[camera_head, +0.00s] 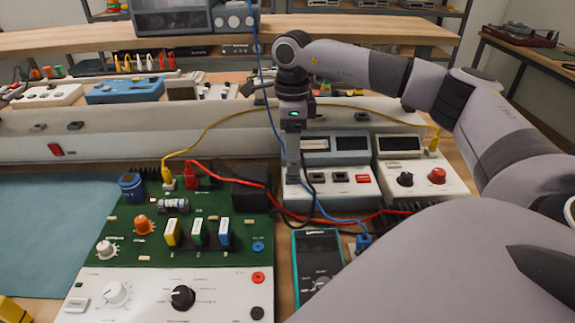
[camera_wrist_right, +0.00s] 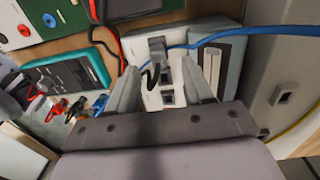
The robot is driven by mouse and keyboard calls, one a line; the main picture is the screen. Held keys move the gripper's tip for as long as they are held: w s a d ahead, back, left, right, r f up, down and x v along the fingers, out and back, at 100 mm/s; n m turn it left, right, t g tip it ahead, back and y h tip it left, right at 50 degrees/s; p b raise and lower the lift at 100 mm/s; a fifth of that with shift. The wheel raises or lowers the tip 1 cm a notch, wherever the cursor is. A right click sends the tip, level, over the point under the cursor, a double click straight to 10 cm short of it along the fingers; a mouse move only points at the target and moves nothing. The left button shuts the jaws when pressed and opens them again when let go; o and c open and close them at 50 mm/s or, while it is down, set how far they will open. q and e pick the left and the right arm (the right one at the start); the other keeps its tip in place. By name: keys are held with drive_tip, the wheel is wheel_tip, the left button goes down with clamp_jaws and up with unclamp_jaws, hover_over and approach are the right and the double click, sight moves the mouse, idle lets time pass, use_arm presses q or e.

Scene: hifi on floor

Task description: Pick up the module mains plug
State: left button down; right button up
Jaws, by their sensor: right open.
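My right gripper (camera_head: 293,172) points down over the left part of a white module (camera_head: 335,189) with a dark display. In the right wrist view the gripper (camera_wrist_right: 161,88) is open, its two pale fingers apart over the module's white face. A dark grey plug with a black cable (camera_wrist_right: 157,48), which looks like the module mains plug, sits on that face, just beyond the fingertips and between their lines. I see no finger touching it. In the head view the gripper hides most of that spot. My left gripper is not in view.
A blue cable (camera_wrist_right: 235,36) crosses close to the plug. Yellow and red leads run around the module. A green circuit board (camera_head: 130,225) lies to the left, a teal multimeter (camera_head: 318,262) in front, and a second white module (camera_head: 421,178) to the right. A pale rail (camera_head: 100,145) runs behind.

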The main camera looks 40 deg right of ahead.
sight(293, 172)
drive_tip(key=f, duration=0.5)
drive_tip(key=shift+s+f+p, duration=0.2)
drive_tip(key=shift+s+p, duration=0.1)
drive_tip(key=shift+c, duration=0.3)
clamp_jaws()
drive_tip(key=shift+r, duration=0.1)
